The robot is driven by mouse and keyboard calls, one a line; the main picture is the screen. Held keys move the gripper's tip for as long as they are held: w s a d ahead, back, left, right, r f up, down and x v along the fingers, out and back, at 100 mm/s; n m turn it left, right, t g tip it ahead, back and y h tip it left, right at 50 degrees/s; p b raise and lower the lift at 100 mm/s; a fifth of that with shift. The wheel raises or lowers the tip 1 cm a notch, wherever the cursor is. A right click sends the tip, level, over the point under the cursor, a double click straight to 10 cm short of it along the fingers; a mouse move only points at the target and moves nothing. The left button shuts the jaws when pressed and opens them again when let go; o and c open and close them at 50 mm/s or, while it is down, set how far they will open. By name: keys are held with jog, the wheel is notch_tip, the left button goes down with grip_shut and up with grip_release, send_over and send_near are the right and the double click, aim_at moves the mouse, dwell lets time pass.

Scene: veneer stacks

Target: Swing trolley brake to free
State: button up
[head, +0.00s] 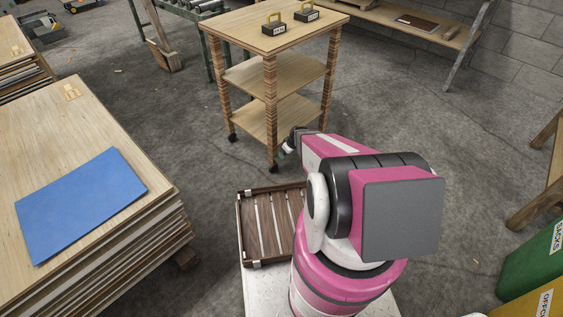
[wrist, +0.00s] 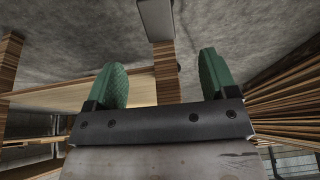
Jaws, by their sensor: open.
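The wooden trolley (head: 290,38) stands ahead on dark casters, with two shelves under its top. Its nearest leg ends in a caster (head: 273,168) close to my gripper. My gripper (head: 285,151) is low, just right of that leg, and mostly hidden behind my arm. In the wrist view my gripper (wrist: 164,65) has its two green fingers spread apart. A striped trolley leg (wrist: 166,75) shows between and beyond them. A flat grey piece (wrist: 155,19) lies past the leg's end; I cannot tell if it is the brake. No contact is visible, and the brake's position cannot be read.
Two dark blocks with yellow handles (head: 274,27) (head: 306,12) stand on the trolley top. A veneer stack with a blue sheet (head: 80,203) is at left. A slatted wooden tray (head: 242,228) lies before me. Green (head: 530,268) and yellow bins stand at right. Floor right of the trolley is clear.

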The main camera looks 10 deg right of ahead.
aim_at(282, 162)
jog(key=x, duration=1.2)
jog(key=shift+d+f, duration=0.15)
jog(key=shift+d, duration=0.1)
